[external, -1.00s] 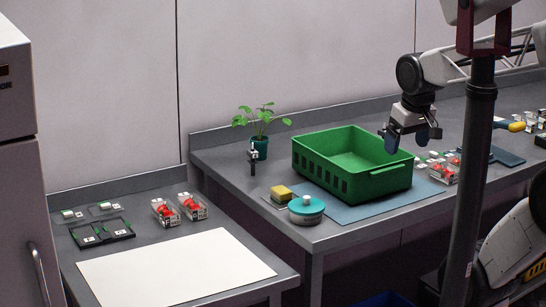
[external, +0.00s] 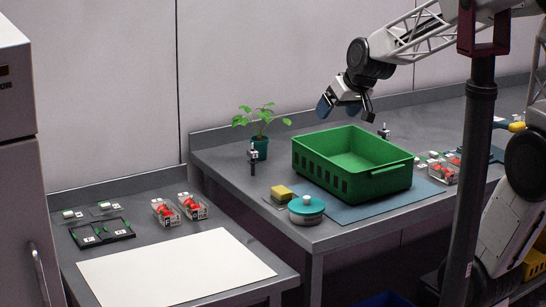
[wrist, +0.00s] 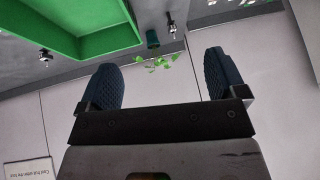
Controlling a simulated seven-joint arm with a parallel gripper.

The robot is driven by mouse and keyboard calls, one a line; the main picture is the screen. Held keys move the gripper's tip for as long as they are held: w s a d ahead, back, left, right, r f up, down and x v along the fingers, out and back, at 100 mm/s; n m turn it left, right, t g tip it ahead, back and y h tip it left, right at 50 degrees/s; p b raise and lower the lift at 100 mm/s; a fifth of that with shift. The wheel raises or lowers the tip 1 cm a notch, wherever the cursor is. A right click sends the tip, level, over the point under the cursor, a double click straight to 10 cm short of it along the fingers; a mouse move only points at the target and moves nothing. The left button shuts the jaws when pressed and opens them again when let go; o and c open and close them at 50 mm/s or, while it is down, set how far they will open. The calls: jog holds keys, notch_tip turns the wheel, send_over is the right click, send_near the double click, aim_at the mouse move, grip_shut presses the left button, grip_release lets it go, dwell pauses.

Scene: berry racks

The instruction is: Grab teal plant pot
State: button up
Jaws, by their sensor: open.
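The teal plant pot (external: 259,148) stands upright on the grey counter near the back left corner, with a green leafy plant (external: 262,122) in it. My gripper (external: 345,111) is open and empty, in the air above the back of the green crate, to the right of the pot and higher than it. In the wrist view the teal pot (wrist: 152,40) shows small and upside down, beyond the gap between the two dark fingers (wrist: 160,84). Its leaves (wrist: 158,62) show below it there. The gripper is well apart from the pot.
A green crate (external: 315,176) sits on a blue mat (external: 345,212). A small black clamp-like post (external: 253,163) stands just in front of the pot, another (external: 384,133) behind the crate. A yellow sponge (external: 282,192) and teal-lidded container (external: 306,207) are near the front edge.

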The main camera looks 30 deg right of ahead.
jog(key=w+f+m+t+h, duration=0.1)
jog(key=w+f, duration=0.2)
jog(key=w, duration=0.8)
jog(key=w+f+t+h, duration=0.1)
jog(key=w+f+t, duration=0.1)
jog(key=w, duration=0.9)
jog(key=w+f+m+t+h, duration=0.1)
jog(key=w+f, duration=0.3)
jog(key=w, duration=0.8)
jog(key=shift+f+m+t+h, duration=0.3)
jog(key=shift+t+h, duration=0.3)
jog(key=shift+t, duration=0.1)
jog(key=shift+d, duration=0.1)
send_near(260, 139)
jog(key=x, duration=0.3)
jog(key=shift+s+f, duration=0.1)
jog(key=shift+f, duration=0.05)
jog(key=shift+w+d+f, duration=0.1)
jog(key=shift+w+f, duration=0.15)
jog(key=shift+w, duration=0.4)
jog(key=shift+w+f, duration=0.1)
jog(key=shift+x, duration=2.35)
